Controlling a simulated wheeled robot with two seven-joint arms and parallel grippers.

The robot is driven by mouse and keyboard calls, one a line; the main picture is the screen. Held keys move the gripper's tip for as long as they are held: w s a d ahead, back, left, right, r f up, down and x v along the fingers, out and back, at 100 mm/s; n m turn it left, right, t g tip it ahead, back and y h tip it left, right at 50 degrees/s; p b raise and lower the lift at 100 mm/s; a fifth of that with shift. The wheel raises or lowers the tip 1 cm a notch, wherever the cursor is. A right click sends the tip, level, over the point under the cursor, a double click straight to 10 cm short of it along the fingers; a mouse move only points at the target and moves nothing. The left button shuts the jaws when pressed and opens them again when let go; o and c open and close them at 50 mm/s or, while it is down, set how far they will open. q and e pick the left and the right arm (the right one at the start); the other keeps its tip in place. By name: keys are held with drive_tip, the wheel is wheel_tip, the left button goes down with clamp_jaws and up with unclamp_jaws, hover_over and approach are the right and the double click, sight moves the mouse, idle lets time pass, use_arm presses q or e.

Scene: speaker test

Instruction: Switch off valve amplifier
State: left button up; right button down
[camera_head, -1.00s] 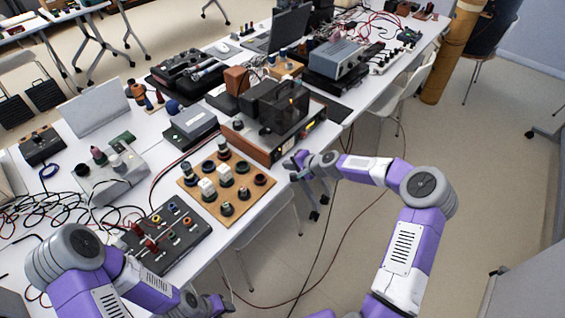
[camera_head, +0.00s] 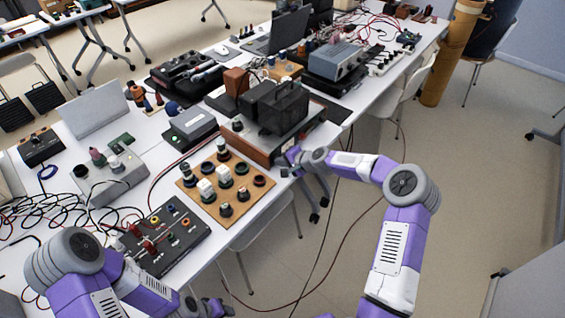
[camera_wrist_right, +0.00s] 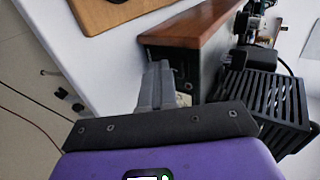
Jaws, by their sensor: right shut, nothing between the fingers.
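The valve amplifier (camera_head: 257,145) stands at the table's right edge. It has a wooden side, dark blocks on top and a black slotted cage, and no glow shows in the cage. The wrist view shows its wooden side (camera_wrist_right: 205,25) and the cage (camera_wrist_right: 265,100). My right gripper (camera_head: 291,158) is shut and empty at the amplifier's near front corner. In the wrist view its fingertips (camera_wrist_right: 160,66) are close to the front panel; I cannot tell whether they touch. The switch is not clearly visible. My left gripper (camera_head: 222,306) is low at the bottom edge, away from the amplifier; its jaws are unclear.
A wooden board with several knobs and valves (camera_head: 256,205) lies left of my right gripper. A black control box (camera_head: 185,247) and tangled cables are farther left. A grey box (camera_head: 192,127) stands behind the board. Open floor lies right of the table.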

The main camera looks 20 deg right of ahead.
drive_tip(key=shift+a, duration=0.1)
drive_tip(key=shift+w+a+r+p, duration=0.15)
drive_tip(key=shift+r+p, duration=0.1)
drive_tip(key=shift+r, duration=0.25)
drive_tip(key=shift+w+d+r+p, duration=0.1)
drive_tip(key=shift+r+p, duration=0.1)
drive_tip(key=shift+r, duration=0.25)
